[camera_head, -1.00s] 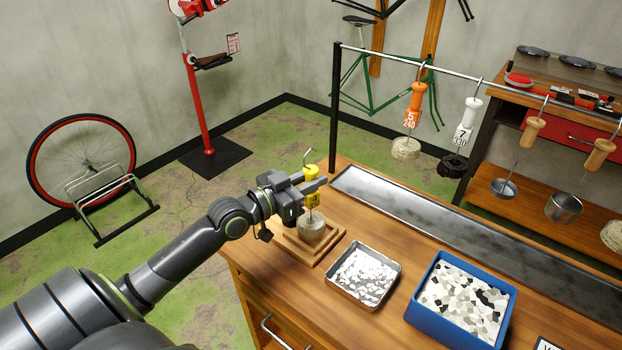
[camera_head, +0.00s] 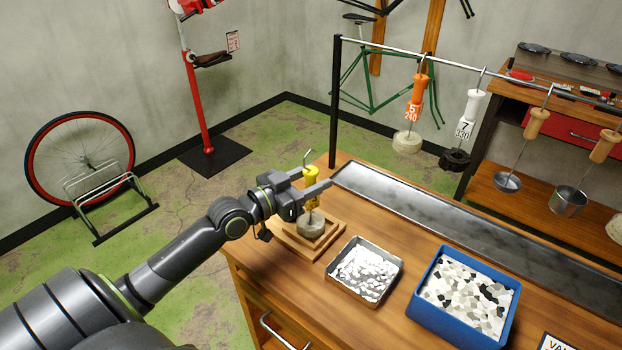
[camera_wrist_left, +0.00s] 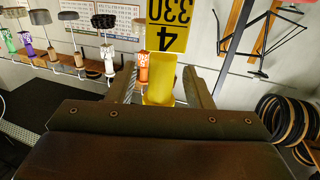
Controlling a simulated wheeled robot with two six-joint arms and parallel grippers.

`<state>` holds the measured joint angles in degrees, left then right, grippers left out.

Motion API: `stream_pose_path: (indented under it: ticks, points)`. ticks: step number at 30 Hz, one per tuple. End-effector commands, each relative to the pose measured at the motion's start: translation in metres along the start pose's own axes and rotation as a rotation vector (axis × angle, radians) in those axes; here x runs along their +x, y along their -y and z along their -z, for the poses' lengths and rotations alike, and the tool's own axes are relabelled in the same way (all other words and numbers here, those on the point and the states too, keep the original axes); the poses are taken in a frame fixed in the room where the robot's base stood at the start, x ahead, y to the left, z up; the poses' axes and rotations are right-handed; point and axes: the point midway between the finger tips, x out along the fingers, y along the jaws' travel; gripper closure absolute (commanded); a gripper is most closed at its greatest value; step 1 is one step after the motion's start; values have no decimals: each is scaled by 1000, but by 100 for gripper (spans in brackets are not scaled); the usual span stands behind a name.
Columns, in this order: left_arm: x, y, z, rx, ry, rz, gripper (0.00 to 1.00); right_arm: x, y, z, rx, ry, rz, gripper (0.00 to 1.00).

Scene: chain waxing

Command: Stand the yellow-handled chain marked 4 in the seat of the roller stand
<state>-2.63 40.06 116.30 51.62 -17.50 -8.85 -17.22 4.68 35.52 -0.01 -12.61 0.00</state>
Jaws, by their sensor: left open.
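The yellow-handled chain (camera_head: 311,173) stands upright at the left end of the bench, its hook pointing up. Its grey coiled lower part (camera_head: 311,227) appears within the wooden frame of the roller stand (camera_head: 283,238); exact contact with the seat is hard to tell. My left gripper (camera_head: 318,188) is open, its fingers either side of the yellow handle and partly hiding it. In the left wrist view the handle (camera_wrist_left: 160,88) lies between the parted fingers, with its yellow tag (camera_wrist_left: 168,25) reading 4 and 330. My right gripper is out of view.
A metal tray of white pieces (camera_head: 350,291) and a blue bin (camera_head: 430,316) stand right of the stand. A long metal trough (camera_head: 430,215) runs behind. Orange (camera_head: 419,88) and white-handled (camera_head: 471,104) chains hang from the rail above it.

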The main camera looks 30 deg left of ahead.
Motion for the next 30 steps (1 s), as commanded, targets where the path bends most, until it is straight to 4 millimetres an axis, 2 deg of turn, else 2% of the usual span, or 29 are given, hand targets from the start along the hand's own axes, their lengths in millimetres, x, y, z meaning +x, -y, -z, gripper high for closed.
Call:
stream_pose_path:
  ticks: [5,8,17,30]
  points:
    - [-3,1,-1,0,3,1,54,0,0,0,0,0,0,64]
    - [-12,1,-2,3,7,3,54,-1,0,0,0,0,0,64]
    - [-58,0,0,2,9,0,54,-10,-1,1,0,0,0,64]
    - [-127,0,1,1,7,0,54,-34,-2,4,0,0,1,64]
